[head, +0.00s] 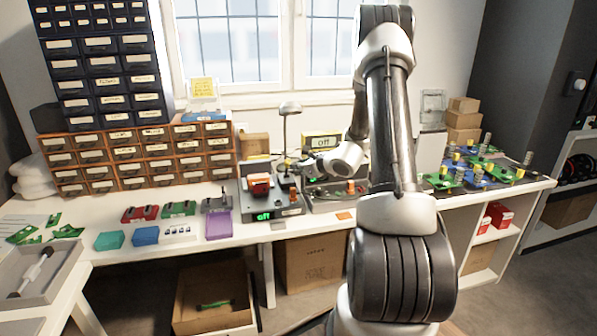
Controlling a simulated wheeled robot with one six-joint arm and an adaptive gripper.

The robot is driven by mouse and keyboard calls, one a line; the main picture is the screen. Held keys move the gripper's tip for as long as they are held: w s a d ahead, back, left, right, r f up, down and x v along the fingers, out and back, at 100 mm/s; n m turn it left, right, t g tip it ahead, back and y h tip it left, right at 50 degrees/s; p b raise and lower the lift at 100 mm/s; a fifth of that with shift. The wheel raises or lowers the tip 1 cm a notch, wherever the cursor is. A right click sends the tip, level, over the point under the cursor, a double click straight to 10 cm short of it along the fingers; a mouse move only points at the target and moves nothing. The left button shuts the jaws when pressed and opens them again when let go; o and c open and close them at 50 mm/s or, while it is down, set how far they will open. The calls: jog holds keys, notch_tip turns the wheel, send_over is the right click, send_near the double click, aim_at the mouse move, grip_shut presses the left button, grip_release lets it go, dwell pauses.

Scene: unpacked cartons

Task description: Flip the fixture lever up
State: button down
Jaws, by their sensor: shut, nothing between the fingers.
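The fixture (290,211) is a grey box on the white bench in the head view, with a red block (259,186) on top and a small green display on its front. My gripper (292,178) is shut and empty, small and dark, reaching left from my wrist to the fixture's right side. Whether it touches the fixture is unclear.
A second grey device (322,205) with a red knob stands just right, partly behind my arm. A lamp (290,108) rises behind the fixture. Drawer cabinets (130,160) stand left, circuit boards (485,172) right. A purple bin (218,225) sits left of the fixture.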

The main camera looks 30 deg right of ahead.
jog(key=w+d+r+g, duration=0.1)
jog(key=w+d+r, duration=0.1)
jog(key=w, duration=0.5)
jog(key=shift+r+g, duration=0.3)
jog(key=shift+r, duration=0.25)
jog(key=shift+r, duration=0.8)
